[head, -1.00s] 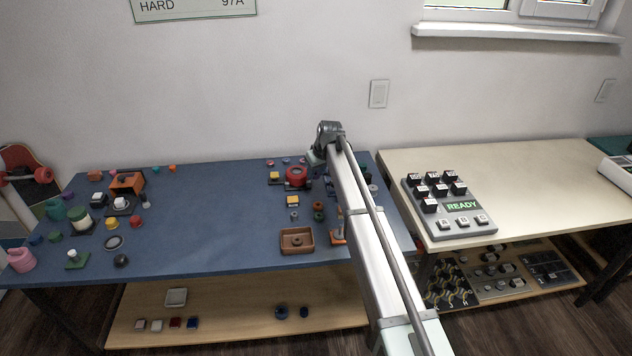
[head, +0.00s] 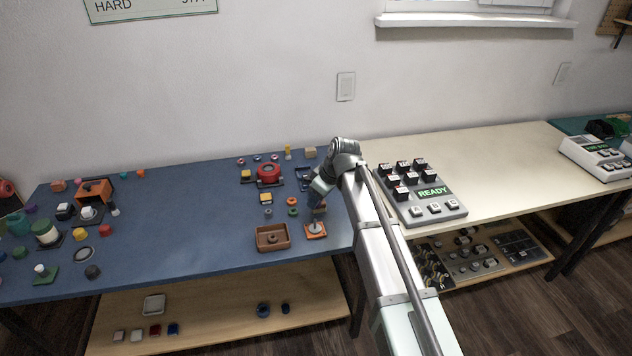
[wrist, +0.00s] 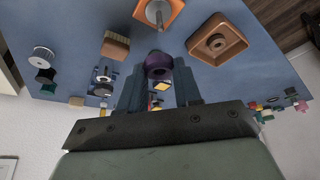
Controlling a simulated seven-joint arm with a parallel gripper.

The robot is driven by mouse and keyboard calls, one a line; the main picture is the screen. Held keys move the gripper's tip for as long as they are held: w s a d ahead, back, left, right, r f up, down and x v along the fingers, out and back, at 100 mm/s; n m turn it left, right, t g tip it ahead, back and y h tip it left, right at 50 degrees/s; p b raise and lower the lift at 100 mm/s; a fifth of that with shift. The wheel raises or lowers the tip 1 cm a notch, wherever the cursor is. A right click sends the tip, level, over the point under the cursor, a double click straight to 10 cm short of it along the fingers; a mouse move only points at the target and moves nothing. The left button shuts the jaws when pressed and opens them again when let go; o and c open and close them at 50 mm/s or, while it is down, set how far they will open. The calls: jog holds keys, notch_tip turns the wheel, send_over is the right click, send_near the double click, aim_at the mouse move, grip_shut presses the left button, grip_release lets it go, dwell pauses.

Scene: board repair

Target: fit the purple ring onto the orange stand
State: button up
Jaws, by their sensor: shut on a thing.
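The purple ring (wrist: 158,65) is held between the two dark fingers of my gripper (wrist: 159,72) in the wrist view. The orange stand (wrist: 174,6) is a square plate with a grey upright peg, at the top edge of the wrist view and apart from the ring. In the head view the stand (head: 316,231) lies near the table's front edge, its peg empty. My gripper (head: 314,200) is above and behind it there. The ring cannot be made out in the head view.
A brown block with a pale edge (wrist: 115,45) lies near the gripper. Small orange and green rings (head: 292,201) are left of the gripper. The blue table's middle (head: 185,215) is clear.

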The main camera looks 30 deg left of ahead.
aim_at(320, 205)
jog(key=shift+s+f+n+g, duration=0.1)
jog(key=shift+s+n+g, duration=0.1)
jog(key=shift+n, duration=0.35)
jog(key=shift+s+n+g, duration=0.1)
jog(key=shift+n+g, duration=0.1)
jog(key=shift+n, duration=0.35)
jog(key=shift+f, duration=1.95)
jog(key=shift+f, duration=0.15)
jog(key=shift+f, duration=1.85)
jog(key=shift+f, duration=0.55)
jog(key=o, duration=0.7)
jog(key=shift+w, duration=0.1)
jog(key=shift+v, duration=5.5)
